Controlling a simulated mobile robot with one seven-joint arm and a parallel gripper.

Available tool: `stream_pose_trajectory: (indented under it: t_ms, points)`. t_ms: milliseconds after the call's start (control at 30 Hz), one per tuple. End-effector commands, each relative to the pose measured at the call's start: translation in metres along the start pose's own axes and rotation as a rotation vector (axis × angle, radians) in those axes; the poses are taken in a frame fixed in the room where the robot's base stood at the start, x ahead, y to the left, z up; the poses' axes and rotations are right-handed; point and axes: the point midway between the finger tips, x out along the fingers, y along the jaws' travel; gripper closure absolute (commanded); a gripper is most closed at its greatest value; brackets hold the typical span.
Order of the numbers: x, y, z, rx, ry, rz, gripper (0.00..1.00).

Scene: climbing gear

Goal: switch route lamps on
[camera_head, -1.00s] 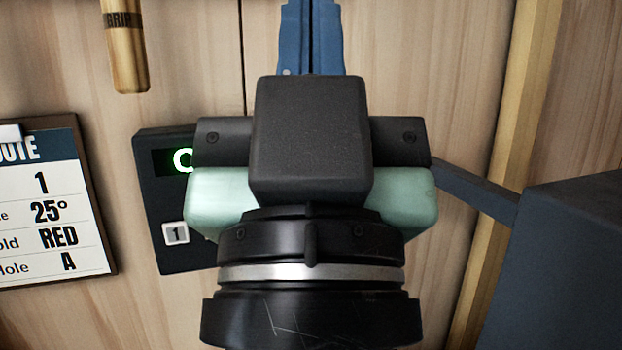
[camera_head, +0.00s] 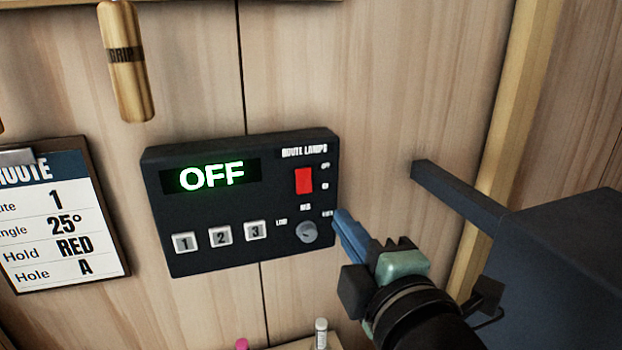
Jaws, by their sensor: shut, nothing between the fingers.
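The black route lamps panel (camera_head: 215,255) is on the wooden wall, and its display (camera_head: 211,177) reads OFF in green. A red switch (camera_head: 304,181) is at its upper right, with a round grey knob (camera_head: 306,232) below it. Buttons 1 (camera_head: 185,243), 2 (camera_head: 220,236) and 3 (camera_head: 256,230) run along its lower part. My gripper (camera_head: 342,217) is shut and empty, its blue fingers pointing up and left. The fingertips appear near the panel's lower right edge, right of the knob. I cannot tell whether they touch the panel.
A route card (camera_head: 62,215) hangs at left, listing 1, 25°, RED and A. A wooden grip (camera_head: 126,65) hangs above the panel. A dark box with a bar (camera_head: 455,197) stands at right. A small bottle (camera_head: 320,335) shows at the bottom.

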Motion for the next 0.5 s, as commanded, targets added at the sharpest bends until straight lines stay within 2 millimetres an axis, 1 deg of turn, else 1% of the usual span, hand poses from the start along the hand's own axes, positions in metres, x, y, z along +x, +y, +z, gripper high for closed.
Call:
stream_pose_trajectory:
  t_ms: [100, 200, 500]
  points:
    - [-0.002, -0.009, 0.003, -0.092, 0.027, -0.05, 1.0]
    - [-0.003, -0.014, 0.004, -0.131, 0.04, -0.067, 1.0]
    - [-0.003, -0.016, 0.004, -0.142, 0.043, -0.069, 1.0]
